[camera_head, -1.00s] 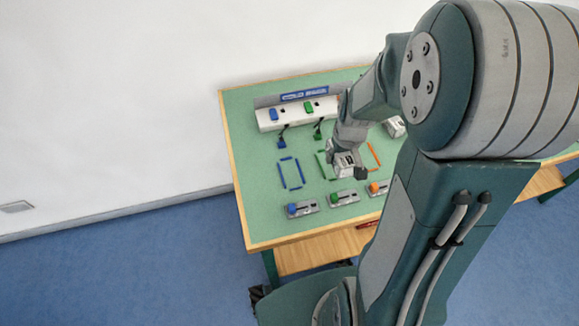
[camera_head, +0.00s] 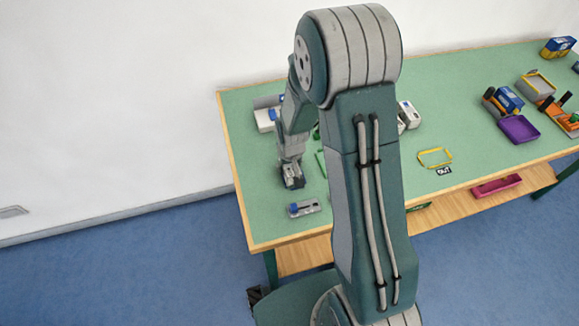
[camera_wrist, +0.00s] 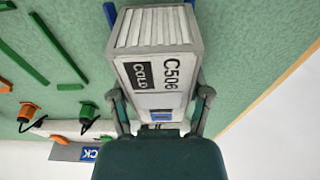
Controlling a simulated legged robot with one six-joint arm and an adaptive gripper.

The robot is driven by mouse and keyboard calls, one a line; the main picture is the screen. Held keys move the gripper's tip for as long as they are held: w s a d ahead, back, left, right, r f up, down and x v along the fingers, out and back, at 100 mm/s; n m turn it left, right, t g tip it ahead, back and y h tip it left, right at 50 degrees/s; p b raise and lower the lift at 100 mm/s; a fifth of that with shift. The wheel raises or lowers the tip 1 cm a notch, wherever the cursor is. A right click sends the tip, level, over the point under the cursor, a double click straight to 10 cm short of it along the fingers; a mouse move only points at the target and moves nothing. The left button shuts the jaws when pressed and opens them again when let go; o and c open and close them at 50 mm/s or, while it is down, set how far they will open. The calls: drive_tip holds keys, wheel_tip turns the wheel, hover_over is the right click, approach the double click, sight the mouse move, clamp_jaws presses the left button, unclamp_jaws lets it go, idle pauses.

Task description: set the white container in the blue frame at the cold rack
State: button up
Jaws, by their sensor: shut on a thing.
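The white container (camera_wrist: 155,70), marked COLD and C506, has a ribbed side and sits between the two fingers of my gripper (camera_wrist: 162,106). My gripper is shut on it. In the head view my gripper (camera_head: 292,182) is low over the left part of the green table, where it covers the blue frame. In the wrist view, bits of the blue frame (camera_wrist: 109,13) show beside and beyond the container. Whether the container touches the table cannot be told. The cold rack (camera_head: 264,118) is white, behind my gripper, and mostly hidden by my arm.
A yellow frame (camera_head: 434,157) and a purple tray (camera_head: 518,129) lie to the right. Another white container (camera_head: 408,114) stands behind my arm.

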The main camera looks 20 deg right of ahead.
drive_tip(key=shift+f, duration=0.45)
drive_tip(key=shift+d, duration=0.3)
drive_tip(key=shift+s+f, duration=0.1)
drive_tip(key=shift+f, duration=0.2)
drive_tip(key=o, duration=1.2)
drive_tip(key=shift+f, duration=0.1)
drive_tip(key=shift+o, duration=0.2)
drive_tip(key=shift+a, duration=0.1)
